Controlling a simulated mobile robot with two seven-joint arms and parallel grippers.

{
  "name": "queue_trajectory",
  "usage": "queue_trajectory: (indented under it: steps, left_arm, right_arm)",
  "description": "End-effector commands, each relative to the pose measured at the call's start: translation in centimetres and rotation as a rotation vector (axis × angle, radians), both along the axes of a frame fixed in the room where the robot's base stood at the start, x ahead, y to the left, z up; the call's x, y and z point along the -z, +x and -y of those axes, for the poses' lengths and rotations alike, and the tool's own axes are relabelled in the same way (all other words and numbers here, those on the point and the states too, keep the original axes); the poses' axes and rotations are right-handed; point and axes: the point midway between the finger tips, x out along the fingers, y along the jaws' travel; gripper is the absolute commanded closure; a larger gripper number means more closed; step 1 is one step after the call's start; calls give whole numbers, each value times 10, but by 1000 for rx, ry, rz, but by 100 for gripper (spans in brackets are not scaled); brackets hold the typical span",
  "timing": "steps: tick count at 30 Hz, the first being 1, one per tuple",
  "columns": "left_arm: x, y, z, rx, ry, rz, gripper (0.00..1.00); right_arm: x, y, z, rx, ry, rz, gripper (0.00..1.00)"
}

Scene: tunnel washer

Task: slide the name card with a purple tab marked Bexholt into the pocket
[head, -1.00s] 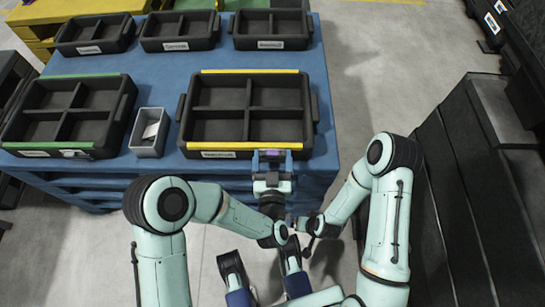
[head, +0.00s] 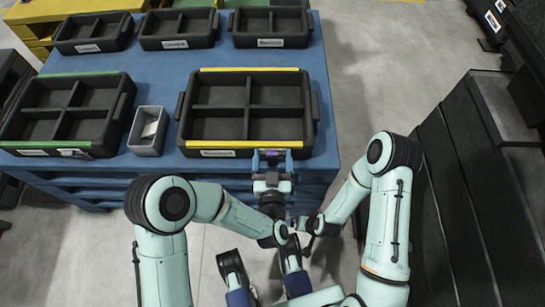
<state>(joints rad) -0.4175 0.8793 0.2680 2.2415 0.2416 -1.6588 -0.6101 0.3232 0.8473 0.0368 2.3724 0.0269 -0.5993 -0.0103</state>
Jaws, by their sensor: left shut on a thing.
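My left gripper (head: 272,157) is shut on the name card, of which a small purple patch (head: 271,152) shows between the blue fingers. The card is held at the front wall of the black crate with yellow rims (head: 245,143), right of its white label (head: 218,153). The lettering on the card is too small to read. The pocket is not distinguishable; the gripper covers that part of the wall. I cannot tell whether the card touches the wall. My right arm's wrist (head: 317,224) is close to the left forearm; its fingers cannot be made out.
A black crate with green rims (head: 48,145) stands left on the blue table (head: 165,80). A small grey bin (head: 147,146) with pale contents stands between the two crates. Several labelled black trays line the back. Dark stepped boxes (head: 470,190) stand at the right, beyond open floor.

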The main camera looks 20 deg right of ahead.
Motion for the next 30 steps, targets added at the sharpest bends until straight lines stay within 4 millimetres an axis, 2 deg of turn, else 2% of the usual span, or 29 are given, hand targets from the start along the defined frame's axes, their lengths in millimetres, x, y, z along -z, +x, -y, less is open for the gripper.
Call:
queue_trajectory:
  steps: [2, 3, 4, 13, 18, 28, 30]
  left_arm:
    - [0, 0, 0, 0, 0, 0, 45]
    - [0, 0, 0, 0, 0, 0, 6]
    - [0, 0, 0, 0, 0, 0, 0]
    - [0, 0, 0, 0, 0, 0, 0]
    - [0, -3, 0, 2, 0, -2, 0]
    - [-5, -83, -23, 7, 3, -4, 0]
    - [-4, -99, -26, 11, 3, 0, 0]
  right_arm:
    - [0, 0, 0, 0, 0, 0, 0]
    - [0, 0, 0, 0, 0, 0, 0]
    - [0, 0, 0, 0, 0, 0, 0]
    - [1, -2, 1, 1, -1, -7, 0]
    - [8, -21, 7, 10, -4, -67, 0]
    - [-17, 5, 2, 4, -6, 21, 0]
    - [-4, -2, 4, 6, -6, -7, 0]
